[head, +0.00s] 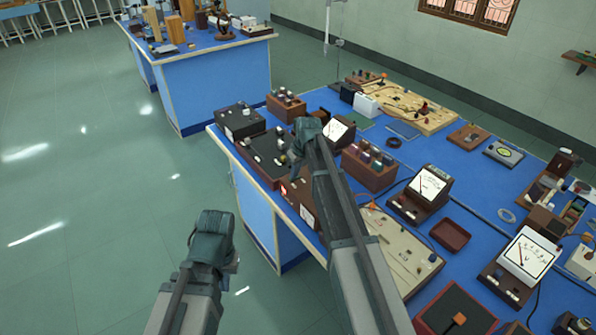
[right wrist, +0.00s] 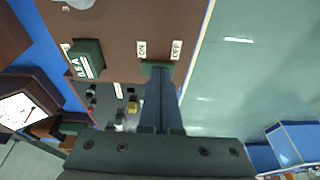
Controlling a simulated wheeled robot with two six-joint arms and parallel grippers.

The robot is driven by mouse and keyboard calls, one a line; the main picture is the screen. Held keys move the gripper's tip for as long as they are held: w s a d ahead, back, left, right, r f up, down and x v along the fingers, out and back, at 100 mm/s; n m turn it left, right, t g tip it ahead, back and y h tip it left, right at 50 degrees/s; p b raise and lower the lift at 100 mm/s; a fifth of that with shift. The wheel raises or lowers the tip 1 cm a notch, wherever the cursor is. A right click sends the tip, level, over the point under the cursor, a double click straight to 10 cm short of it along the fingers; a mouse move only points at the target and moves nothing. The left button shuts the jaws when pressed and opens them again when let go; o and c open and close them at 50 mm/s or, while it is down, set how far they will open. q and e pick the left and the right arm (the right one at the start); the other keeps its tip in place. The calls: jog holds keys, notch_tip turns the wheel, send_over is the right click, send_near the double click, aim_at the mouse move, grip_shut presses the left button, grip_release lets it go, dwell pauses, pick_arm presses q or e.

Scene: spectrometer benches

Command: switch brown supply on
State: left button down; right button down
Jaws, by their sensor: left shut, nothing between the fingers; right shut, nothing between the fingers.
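The brown supply (right wrist: 122,28) fills the top of the right wrist view, with an ON label (right wrist: 142,50) and an OFF label (right wrist: 177,49) near its edge. In the head view the brown supply (head: 297,204) sits at the blue bench's near left edge, partly hidden by my right arm. My right gripper (right wrist: 159,70) is shut and empty, its tips at the supply's face just by the two labels. My left gripper (head: 215,222) is shut and empty above the floor, away from the bench.
A dark box (head: 262,160) stands beside the supply on the blue bench (head: 325,97). A brown box with several coloured knobs (head: 368,172) and a meter (head: 428,186) stand to the right. The green floor (head: 100,190) to the left is clear.

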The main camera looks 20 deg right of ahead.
jog(key=shift+r, duration=0.1)
dwell(0.3)
jog(key=shift+r+p, duration=0.85)
jog(key=shift+p, duration=0.1)
jog(key=w+d+p+v, duration=0.1)
jog(key=p+v, duration=1)
jog(key=v, duration=0.1)
jog(key=shift+d+p, duration=0.3)
jog(key=shift+d, duration=0.05)
jog(key=shift+w, duration=0.1)
jog(key=shift+a, duration=0.1)
jog(key=s+a+f+g+h+b, duration=0.1)
jog(key=s+a+f+b, duration=0.1)
jog(key=s+a, duration=0.4)
jog(key=s+a+f+g+h+b, duration=0.1)
jog(key=s+a, duration=0.5)
jog(key=s, duration=1)
jog(key=s+a+f+g+b, duration=0.1)
jog(key=s+a+f+b, duration=0.1)
jog(key=s+a, duration=0.4)
jog(key=s+f, duration=0.1)
jog(key=s, duration=0.4)
jog(key=shift+f+h+b, duration=0.25)
jog(key=shift+h+b, duration=0.15)
